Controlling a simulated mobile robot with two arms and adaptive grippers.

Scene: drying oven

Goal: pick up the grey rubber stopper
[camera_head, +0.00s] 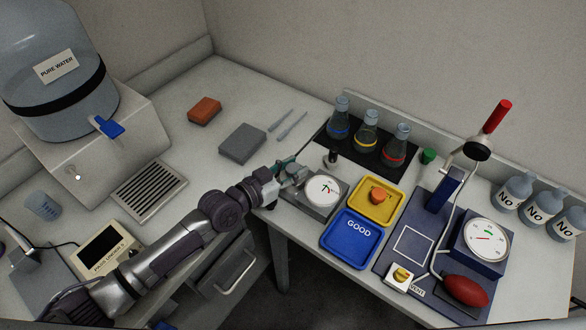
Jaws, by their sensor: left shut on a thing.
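My left gripper (298,176) is shut beside the left edge of the round dial instrument (323,190), above the bench. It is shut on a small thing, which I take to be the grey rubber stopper. The fingers hide most of it, so its shape and colour are not clear. My right gripper is not in view.
A small dark object (332,156) stands just behind the dial instrument, near three flasks on a black mat (344,150). A yellow tray (363,212) with an orange piece (378,196) and a blue tray (352,252) lie to the right. A grey block (242,143) lies behind my arm.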

